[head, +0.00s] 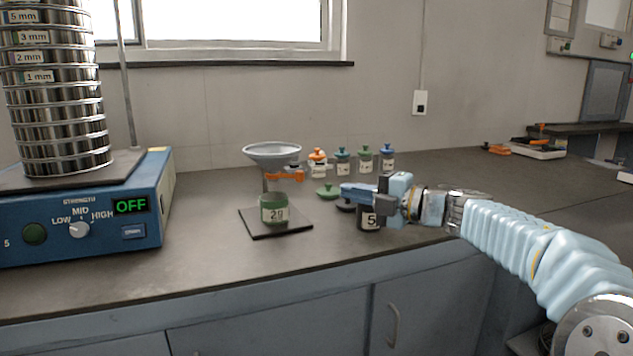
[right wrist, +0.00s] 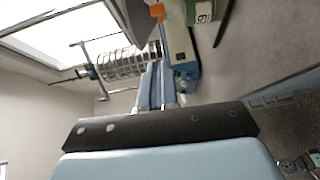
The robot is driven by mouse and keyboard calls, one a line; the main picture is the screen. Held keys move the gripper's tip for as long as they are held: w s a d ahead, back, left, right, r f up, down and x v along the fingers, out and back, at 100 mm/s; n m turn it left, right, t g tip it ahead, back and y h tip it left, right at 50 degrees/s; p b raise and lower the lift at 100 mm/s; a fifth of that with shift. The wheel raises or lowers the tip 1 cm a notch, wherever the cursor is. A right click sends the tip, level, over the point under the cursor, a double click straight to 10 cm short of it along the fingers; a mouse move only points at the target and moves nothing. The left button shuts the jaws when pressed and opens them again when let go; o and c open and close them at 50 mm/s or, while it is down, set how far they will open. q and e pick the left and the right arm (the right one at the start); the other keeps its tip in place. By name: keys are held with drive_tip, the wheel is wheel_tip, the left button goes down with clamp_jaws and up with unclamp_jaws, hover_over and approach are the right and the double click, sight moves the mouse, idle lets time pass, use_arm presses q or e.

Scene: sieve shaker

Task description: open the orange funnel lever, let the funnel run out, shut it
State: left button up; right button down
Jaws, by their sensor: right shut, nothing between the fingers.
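The grey funnel (head: 272,154) stands over the dark square base (head: 296,226). Its orange lever (head: 288,176) sticks out to the right below the bowl; whether the valve is open or shut I cannot tell. A green jar (head: 274,210) with a numbered label sits under the spout. My right gripper (head: 344,190) is shut and empty, to the right of the lever and apart from it. In the right wrist view the gripper's fingers (right wrist: 156,82) point toward the orange lever (right wrist: 157,11), with the green jar (right wrist: 201,10) beside it. My left gripper is not in view.
A dark jar labelled 5 (head: 369,219) stands just below my right gripper, and a green lid (head: 328,191) lies nearby. Several small lidded jars (head: 342,161) line the back. The blue sieve shaker (head: 85,222), showing OFF, is at left. The front counter is clear.

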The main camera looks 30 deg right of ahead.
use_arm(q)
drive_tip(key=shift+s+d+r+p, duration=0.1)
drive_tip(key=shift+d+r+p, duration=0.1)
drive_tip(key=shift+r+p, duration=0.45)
use_arm(e)
drive_tip(key=w+d+x, duration=0.1)
drive_tip(key=d+x, duration=0.1)
drive_tip(key=x, duration=1)
drive_tip(key=shift+w+d, duration=0.2)
drive_tip(key=shift+w, duration=0.1)
